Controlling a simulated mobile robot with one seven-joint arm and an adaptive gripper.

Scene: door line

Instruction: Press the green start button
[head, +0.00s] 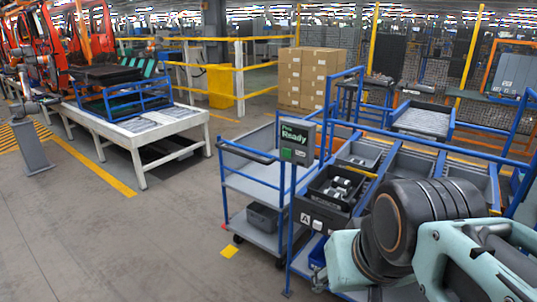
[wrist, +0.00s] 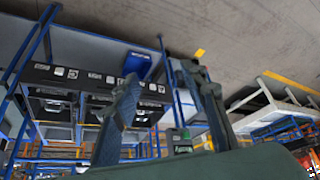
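A dark sign box (head: 296,139) with a green panel reading "Ready" is fixed at the top of a blue post of the cart in the head view. It also shows small in the wrist view (wrist: 182,147), low between my fingers. In the head view my arm is at the lower right, apart from the sign box, and the fingers are not visible there.
A blue-framed cart (head: 258,190) stands below the sign box. A black bin (head: 320,214) holding parts sits beside it. A white-framed table (head: 140,128) with a blue rack stands at the left. Stacked cartons (head: 308,75) are behind. The grey floor at the left front is clear.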

